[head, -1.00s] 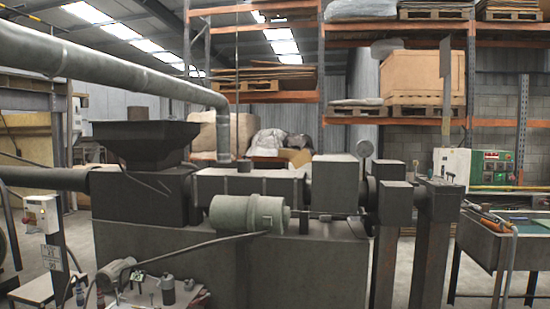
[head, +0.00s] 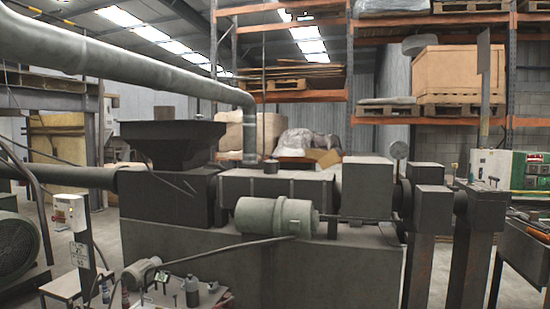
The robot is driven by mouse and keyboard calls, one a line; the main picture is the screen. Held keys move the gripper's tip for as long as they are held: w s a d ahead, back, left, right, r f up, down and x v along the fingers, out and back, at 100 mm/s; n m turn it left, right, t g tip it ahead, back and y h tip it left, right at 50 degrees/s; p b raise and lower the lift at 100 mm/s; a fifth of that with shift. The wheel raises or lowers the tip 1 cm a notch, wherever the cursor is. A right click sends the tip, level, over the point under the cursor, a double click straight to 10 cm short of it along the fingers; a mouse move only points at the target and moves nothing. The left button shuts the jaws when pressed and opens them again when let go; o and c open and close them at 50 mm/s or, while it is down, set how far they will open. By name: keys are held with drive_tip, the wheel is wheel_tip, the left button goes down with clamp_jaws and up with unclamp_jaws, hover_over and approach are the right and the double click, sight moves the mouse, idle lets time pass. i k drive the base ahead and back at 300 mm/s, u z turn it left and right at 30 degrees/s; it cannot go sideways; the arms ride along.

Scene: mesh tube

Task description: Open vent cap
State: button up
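A large dark grey extruder machine (head: 320,265) stands across the middle of the head view. A small dark round cap (head: 270,166) sits on top of its long barrel housing (head: 265,187), just below the end of the overhead duct. It looks like the vent cap and appears seated, but it is too small to tell for sure. My gripper is not in view.
A hopper (head: 170,142) rises on the machine's left, and a green motor (head: 276,217) sticks out in front. A thick grey duct (head: 130,65) runs overhead. A small table with bottles (head: 190,292) stands at the front left. A workbench (head: 528,250) stands at right.

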sight(270, 162)
drive_tip(key=z, duration=0.05)
drive_tip(key=i, duration=2.4)
drive_tip(key=u, duration=0.75)
drive_tip(key=i, duration=0.9)
drive_tip(key=z, duration=0.05)
